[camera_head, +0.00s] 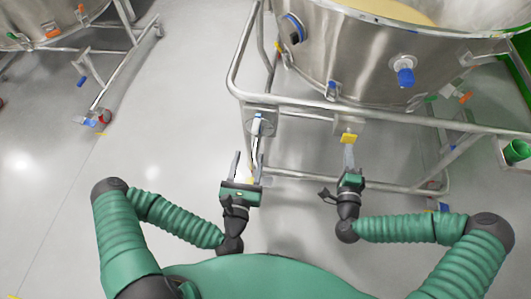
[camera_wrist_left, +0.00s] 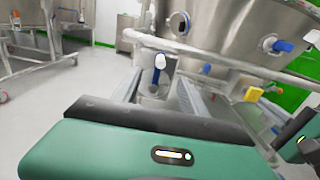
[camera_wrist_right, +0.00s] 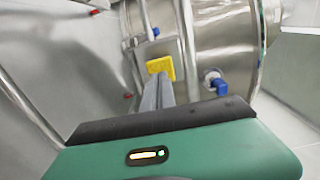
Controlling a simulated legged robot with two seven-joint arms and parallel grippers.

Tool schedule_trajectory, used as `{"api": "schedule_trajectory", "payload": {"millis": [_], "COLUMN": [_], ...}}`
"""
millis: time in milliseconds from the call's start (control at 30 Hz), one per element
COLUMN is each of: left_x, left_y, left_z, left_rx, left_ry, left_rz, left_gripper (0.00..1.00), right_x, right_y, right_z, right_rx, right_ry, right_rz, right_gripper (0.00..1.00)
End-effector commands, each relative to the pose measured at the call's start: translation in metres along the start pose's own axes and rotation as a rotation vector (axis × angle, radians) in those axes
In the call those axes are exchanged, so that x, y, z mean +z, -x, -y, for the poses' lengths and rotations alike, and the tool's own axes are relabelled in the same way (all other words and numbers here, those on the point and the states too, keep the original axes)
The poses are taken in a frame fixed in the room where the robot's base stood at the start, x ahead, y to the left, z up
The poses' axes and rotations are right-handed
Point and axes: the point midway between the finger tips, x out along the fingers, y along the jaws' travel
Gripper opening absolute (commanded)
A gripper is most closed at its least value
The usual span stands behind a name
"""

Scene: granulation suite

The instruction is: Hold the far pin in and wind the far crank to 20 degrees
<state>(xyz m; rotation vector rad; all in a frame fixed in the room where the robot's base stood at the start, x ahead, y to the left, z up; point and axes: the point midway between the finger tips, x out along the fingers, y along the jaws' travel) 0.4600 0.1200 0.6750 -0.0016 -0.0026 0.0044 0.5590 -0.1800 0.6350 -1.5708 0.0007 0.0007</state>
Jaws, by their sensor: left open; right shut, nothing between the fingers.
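A steel bin on a tubular frame carries a white-tipped handle with a blue band (camera_head: 256,126), likely the crank; it also shows in the left wrist view (camera_wrist_left: 160,62). A yellow block (camera_head: 348,138), likely the pin's head, sits right of it on the same frame; the right wrist view shows it too (camera_wrist_right: 160,67). My left gripper (camera_head: 247,156) is open just in front of the white handle, which appears between its fingers in the left wrist view. My right gripper (camera_head: 348,148) is shut and empty, its tips at the yellow block; I cannot tell whether they touch it.
The steel bin (camera_head: 350,60) holds pale powder and has a blue-capped port (camera_head: 405,77). Its frame rail (camera_head: 400,117) runs just beyond my grippers. Another bin frame (camera_head: 105,95) stands at the left. A green cup (camera_head: 517,151) is at the right.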

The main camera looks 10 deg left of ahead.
Motion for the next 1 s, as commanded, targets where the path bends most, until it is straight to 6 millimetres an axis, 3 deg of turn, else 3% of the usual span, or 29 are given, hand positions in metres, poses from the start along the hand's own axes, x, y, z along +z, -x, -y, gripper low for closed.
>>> {"api": "schedule_trajectory", "payload": {"millis": [1000], "left_x": [-0.001], "left_y": [-0.121], "left_z": [0.001], "left_rx": [-0.004], "left_ry": [-0.008], "left_rz": [-0.002], "left_gripper": [0.51], "right_x": [0.0], "right_y": [0.0], "right_z": [0.0], "right_rx": [0.0], "right_ry": [0.0], "right_rz": [0.0], "right_gripper": [0.0]}}
